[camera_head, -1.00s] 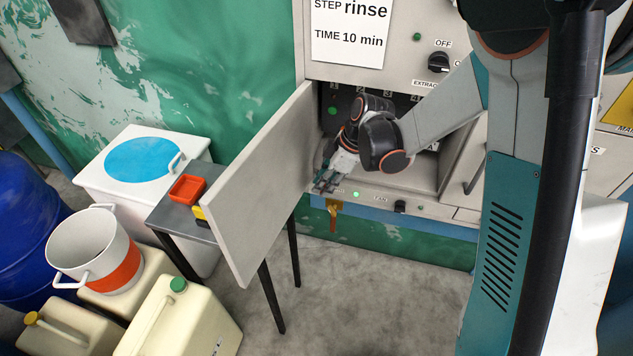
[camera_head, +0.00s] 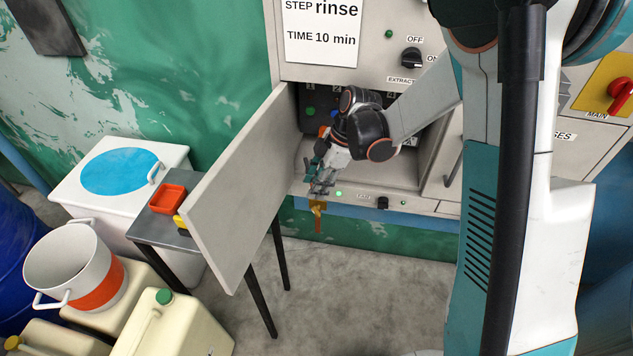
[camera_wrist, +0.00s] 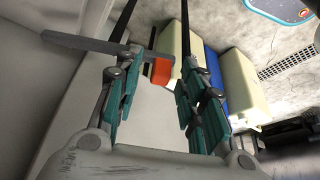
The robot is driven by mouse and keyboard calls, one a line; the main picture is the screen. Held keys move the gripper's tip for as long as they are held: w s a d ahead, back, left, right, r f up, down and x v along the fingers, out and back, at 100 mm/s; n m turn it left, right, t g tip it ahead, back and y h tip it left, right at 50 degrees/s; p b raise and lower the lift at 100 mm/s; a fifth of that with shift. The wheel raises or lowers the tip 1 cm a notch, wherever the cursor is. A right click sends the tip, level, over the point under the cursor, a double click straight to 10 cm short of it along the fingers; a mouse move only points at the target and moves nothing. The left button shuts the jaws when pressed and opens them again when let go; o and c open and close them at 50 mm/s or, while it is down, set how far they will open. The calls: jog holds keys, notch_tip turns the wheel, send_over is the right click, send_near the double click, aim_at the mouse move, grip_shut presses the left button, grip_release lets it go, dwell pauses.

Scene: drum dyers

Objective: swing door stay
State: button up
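The door (camera_head: 241,190) is a large pale grey panel. It stands swung open at the left side of the machine's compartment (camera_head: 385,172), projecting towards me. My gripper (camera_head: 319,182) is at the compartment's front lip, to the right of the door, with a gap between them in the head view. In the wrist view my gripper (camera_wrist: 158,68) has its teal fingers spread apart, with nothing held between them. A pale surface at the left of the wrist view may be the door; I cannot tell. I cannot make out a separate stay.
A small grey table (camera_head: 159,230) with an orange tray (camera_head: 168,198) stands behind the door. Left are a white bin (camera_head: 106,205), a white bucket (camera_head: 68,262), cream canisters (camera_head: 181,325) and a blue drum (camera_head: 12,245). A brass tap (camera_head: 318,211) hangs below the compartment. The floor ahead is clear.

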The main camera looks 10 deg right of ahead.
notch_tip(320, 180, up, 10)
dwell(0.6)
jog(key=shift+r, duration=0.1)
jog(key=c, duration=0.7)
jog(key=shift+r+p, duration=0.2)
jog(key=shift+p, duration=0.5)
grip_shut()
jog(key=b+x, duration=0.1)
jog(key=x, duration=0.8)
jog(key=shift+f+h, duration=0.4)
